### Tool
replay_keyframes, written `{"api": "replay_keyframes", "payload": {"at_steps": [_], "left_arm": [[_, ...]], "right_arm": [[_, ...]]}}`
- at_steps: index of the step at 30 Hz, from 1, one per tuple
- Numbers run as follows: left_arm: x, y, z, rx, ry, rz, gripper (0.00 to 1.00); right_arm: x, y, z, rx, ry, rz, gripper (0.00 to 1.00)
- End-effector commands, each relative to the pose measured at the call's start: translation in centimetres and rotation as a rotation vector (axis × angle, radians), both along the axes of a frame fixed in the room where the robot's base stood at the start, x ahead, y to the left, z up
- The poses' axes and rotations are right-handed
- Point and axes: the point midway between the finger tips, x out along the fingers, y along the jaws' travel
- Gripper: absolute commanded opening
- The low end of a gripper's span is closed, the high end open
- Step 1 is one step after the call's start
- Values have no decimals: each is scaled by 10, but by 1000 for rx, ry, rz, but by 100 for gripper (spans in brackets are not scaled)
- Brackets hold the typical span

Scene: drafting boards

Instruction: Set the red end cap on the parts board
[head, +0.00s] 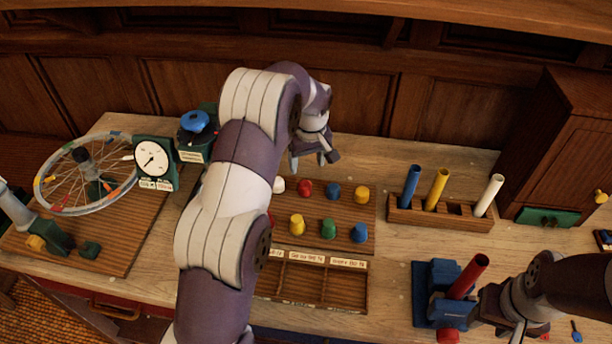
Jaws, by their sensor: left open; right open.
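The parts board (343,214) is a brown wooden board in the middle of the bench with rows of coloured caps. A red end cap (305,187) sits in its back row, and another red piece (270,219) is mostly hidden behind my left arm. A third red round piece (448,336) is at the front of the blue fixture, cut by the frame's bottom edge; I cannot tell whether it is a cap or a knob. My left gripper (310,160) is open and empty above the board's back edge. My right gripper (518,328) is open, right of the blue fixture.
The blue fixture (425,290) holds a leaning red tube (468,276). A wooden rack (410,213) holds blue, yellow and white tubes. A divided tray (312,290) lies before the board. A spoked wheel (85,172) and dial gauge (152,158) stand left, a cabinet (570,150) right.

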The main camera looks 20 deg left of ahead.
Motion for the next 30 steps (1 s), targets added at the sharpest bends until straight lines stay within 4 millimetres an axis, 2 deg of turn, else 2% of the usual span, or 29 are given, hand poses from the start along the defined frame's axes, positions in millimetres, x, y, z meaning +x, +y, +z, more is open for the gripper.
{"api": "replay_keyframes", "payload": {"at_steps": [5,8,11,15,18,21,24,30], "left_arm": [[-3,-2,16,0,1,-5,67],[-20,-12,24,-5,5,-71,67],[-65,-33,34,-13,16,-232,67],[-149,-61,40,-19,22,-500,67],[-204,-73,37,-18,26,-652,67],[-241,-79,33,-15,28,-752,67],[-259,-81,31,-12,28,-799,67],[-261,-81,30,-13,31,-806,67]], "right_arm": [[0,0,-4,0,0,0,43],[0,0,-3,0,0,0,43],[0,0,-3,0,0,0,43],[0,0,-3,0,0,0,43],[0,0,-3,0,0,0,43],[0,0,-3,0,0,0,43],[0,0,-3,0,0,0,43],[0,0,-3,0,0,0,43]]}}
